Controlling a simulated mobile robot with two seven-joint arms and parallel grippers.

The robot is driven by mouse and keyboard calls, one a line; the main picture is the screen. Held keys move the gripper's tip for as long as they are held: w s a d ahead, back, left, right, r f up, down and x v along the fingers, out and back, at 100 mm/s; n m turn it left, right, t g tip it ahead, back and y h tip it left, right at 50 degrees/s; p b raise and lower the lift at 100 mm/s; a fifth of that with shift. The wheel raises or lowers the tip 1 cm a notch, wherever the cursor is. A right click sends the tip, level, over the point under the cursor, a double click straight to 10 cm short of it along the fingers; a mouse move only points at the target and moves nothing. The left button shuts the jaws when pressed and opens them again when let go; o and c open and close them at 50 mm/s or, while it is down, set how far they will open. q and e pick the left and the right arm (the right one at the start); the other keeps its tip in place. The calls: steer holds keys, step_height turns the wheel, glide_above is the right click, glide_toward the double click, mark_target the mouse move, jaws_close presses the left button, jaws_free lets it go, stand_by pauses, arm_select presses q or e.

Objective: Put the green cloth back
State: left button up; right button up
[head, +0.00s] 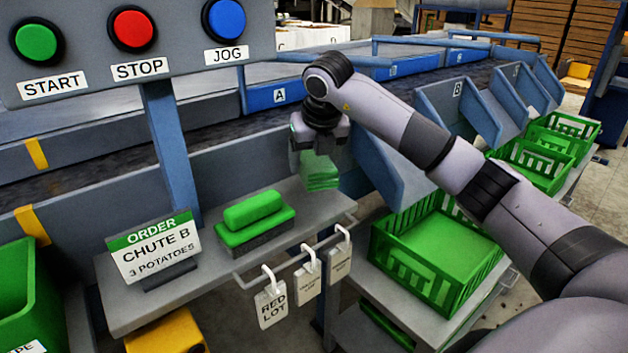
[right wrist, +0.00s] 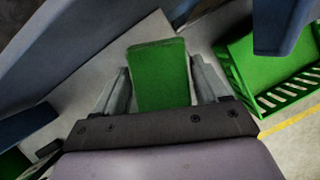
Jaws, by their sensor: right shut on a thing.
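The green cloth (head: 320,172) is folded in layers and hangs below my right gripper (head: 319,148), at the right end of the grey shelf (head: 215,278). My right gripper is shut on it. In the right wrist view the cloth (right wrist: 158,75) sits between the two fingers. I cannot tell whether its lower edge touches the shelf. A green block with a smaller green piece on top (head: 252,212) lies on a dark base on the same shelf, to the left of the cloth. My left gripper is not in view.
An order sign (head: 155,250) reading CHUTE B, 3 POTATOES stands on the shelf's left part. Tags hang from the front rail, one marked RED LOT (head: 271,304). A green crate (head: 440,250) stands right of the shelf. The button panel (head: 135,45) overhangs the left.

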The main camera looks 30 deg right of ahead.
step_height(320, 180, down, 5)
steer(key=shift+r+b, duration=0.2)
steer(key=shift+b, duration=0.1)
steer(key=o, duration=0.9)
steer(key=shift+s+r, duration=0.15)
steer(key=shift+r, duration=0.35)
steer(key=p+v, duration=0.1)
steer(key=v, duration=1)
steer(key=shift+s+a, duration=0.1)
